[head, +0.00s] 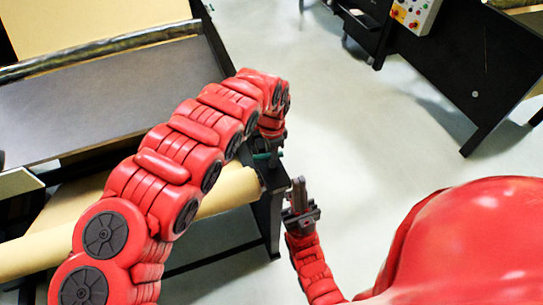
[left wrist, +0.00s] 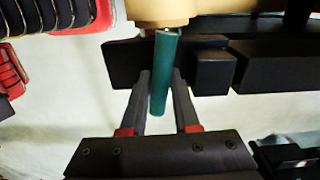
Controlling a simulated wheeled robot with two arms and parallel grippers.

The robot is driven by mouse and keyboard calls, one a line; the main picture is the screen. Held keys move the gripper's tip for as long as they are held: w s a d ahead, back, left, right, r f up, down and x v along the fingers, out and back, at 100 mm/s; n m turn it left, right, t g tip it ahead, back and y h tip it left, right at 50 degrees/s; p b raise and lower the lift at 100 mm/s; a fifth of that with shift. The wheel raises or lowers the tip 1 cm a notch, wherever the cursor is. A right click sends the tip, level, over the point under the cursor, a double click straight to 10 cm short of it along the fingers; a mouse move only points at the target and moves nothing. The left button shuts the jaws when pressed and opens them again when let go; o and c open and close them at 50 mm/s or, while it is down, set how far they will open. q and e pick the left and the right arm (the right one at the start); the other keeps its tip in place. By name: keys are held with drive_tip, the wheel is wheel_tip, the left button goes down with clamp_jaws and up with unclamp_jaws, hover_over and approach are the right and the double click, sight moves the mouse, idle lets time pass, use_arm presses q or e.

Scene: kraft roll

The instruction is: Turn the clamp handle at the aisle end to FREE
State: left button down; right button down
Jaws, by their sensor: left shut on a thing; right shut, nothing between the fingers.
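The clamp handle is a teal-green bar; in the left wrist view the handle (left wrist: 164,80) lies between the two dark fingers of my left gripper (left wrist: 161,76), which is shut on it. In the head view my left gripper (head: 268,148) is at the roll's right end, mostly hidden by my red wrist, with a bit of green showing. The kraft roll (head: 228,190) is tan and ends beside the black stand; its end also shows in the left wrist view (left wrist: 158,10). My right gripper (head: 298,186) is shut and empty, pointing up, just right of the stand. No FREE marking is readable.
The black stand leg (head: 269,222) is close to my right gripper. A grey machine table (head: 110,95) with a metal roller (head: 110,44) is at the left. A control box with buttons (head: 413,14) and dark machinery stand at the upper right. The pale floor between is clear.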

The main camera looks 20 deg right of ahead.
use_arm(q)
drive_tip(key=c, duration=0.8)
unclamp_jaws()
drive_tip(key=shift+o, duration=0.2)
drive_tip(key=shift+r, duration=0.15)
drive_tip(key=shift+r, duration=0.3)
wheel_tip(320, 180, up, 17)
drive_tip(key=b, duration=0.3)
drive_tip(key=shift+f+b, duration=0.2)
drive_tip(key=shift+b, duration=0.2)
